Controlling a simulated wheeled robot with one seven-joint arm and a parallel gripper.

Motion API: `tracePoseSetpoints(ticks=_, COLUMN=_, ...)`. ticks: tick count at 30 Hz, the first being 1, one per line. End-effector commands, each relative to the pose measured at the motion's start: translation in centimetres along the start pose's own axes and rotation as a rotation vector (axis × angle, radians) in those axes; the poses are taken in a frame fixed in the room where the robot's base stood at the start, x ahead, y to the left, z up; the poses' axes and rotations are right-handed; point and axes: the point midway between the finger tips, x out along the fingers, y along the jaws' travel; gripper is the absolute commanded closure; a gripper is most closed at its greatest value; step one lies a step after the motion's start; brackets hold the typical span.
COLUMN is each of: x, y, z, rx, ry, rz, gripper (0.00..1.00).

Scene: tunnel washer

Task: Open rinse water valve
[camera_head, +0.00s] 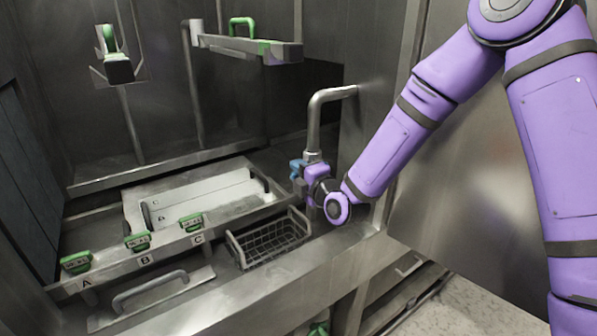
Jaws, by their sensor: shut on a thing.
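The rinse water valve shows as a small blue handle (296,168) below a bent metal pipe (316,120) that comes out of the right wall. My gripper (304,178) is at the valve, just under the pipe's lower end. It is shut on the blue handle. The gripper's body and purple wrist hide most of the valve and the far side of the handle, so its exact angle is hard to tell.
A wire basket (240,256) sits in the ledge left of my gripper. Green clamps (137,242) stand along a rail marked A, B, C, with a metal bar handle (150,290) in front. A pale tray panel (180,205) lies behind. An arm with green parts (250,45) hangs above. A metal wall is close on the right.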

Motion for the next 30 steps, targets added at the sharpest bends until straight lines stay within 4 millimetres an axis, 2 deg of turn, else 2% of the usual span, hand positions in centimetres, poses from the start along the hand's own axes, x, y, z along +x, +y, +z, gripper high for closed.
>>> tracePoseSetpoints(ticks=11, x=0.0, y=-0.9, z=-0.1, rx=-0.132, ry=0.003, rz=-0.001, gripper=1.00)
tracePoseSetpoints(ticks=30, x=0.0, y=-4.0, z=1.2, rx=-0.637, ry=0.002, rz=-0.001, gripper=1.00)
